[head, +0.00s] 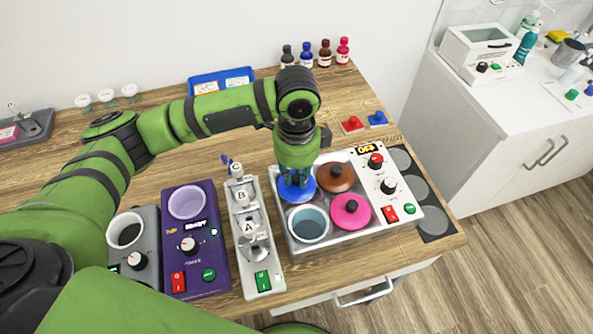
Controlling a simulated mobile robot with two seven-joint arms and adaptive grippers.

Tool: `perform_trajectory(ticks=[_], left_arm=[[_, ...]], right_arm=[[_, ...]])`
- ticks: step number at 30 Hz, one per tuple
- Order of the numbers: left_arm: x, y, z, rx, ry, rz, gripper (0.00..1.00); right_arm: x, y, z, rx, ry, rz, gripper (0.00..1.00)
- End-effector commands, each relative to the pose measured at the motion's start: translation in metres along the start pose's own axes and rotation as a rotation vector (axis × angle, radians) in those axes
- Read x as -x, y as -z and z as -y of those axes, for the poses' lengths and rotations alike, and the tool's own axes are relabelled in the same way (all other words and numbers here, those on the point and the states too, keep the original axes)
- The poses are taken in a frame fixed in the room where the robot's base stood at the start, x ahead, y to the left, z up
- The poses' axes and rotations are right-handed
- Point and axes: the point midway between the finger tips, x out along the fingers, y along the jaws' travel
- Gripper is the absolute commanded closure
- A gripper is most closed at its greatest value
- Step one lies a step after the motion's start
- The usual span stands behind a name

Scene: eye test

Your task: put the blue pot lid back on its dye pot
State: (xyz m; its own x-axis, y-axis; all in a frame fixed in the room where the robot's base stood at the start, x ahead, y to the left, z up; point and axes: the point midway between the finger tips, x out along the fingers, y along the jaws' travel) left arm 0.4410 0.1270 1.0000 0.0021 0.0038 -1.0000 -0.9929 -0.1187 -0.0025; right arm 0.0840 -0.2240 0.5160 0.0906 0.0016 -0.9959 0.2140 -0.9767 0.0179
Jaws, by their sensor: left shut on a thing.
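My left gripper (297,182) points down over the back left of a grey dye bath (280,226) and is shut on the blue lid (298,197). The lid sits over the back-left place, and its knob is hidden between the fingers. I cannot tell whether it touches a pot below, as that place is covered. The front-left pot (308,223) is open and shows a pale blue inside. A brown lid (336,178) covers the back-right place and a pink lid (350,212) the front-right one. My right gripper is not in view.
The bath's control panel (384,188) has knobs and switches. Left of the bath stand a grey unit (256,238) marked A, B and C, and a purple unit (194,250). Bottles (307,54) and a blue tray (205,78) stand behind. Dark round pads (430,220) lie at right.

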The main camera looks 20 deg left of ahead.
Motion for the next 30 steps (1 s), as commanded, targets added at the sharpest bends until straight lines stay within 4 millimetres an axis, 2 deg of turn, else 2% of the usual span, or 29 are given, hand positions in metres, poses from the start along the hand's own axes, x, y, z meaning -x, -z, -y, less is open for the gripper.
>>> perform_trajectory(ticks=[9,10,11,12,19,21,30], left_arm=[[-0.004,0.0001,-0.0002,0.0,-0.001,0.0,1.0],[-0.004,0.0001,-0.0001,0.0,0.0,0.0,0.69],[-0.0039,0.0001,-0.0001,0.0,0.0,0.0,0.57],[-0.0039,0.0001,-0.0001,0.0,0.0,0.0,0.5],[-0.0039,0.0001,-0.0001,0.0,0.0,0.0,0.5],[-0.004,0.0001,-0.0002,0.0,0.0,0.0,0.34],[-0.0037,0.0001,-0.0001,0.0,0.0,0.0,0.34]], right_arm=[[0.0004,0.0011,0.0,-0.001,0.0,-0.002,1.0],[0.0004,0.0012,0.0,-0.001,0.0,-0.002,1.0],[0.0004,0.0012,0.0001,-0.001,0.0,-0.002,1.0],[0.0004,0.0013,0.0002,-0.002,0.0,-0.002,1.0],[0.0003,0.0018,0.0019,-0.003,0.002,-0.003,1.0],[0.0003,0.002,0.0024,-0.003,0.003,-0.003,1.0],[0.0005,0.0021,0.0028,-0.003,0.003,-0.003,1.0]])
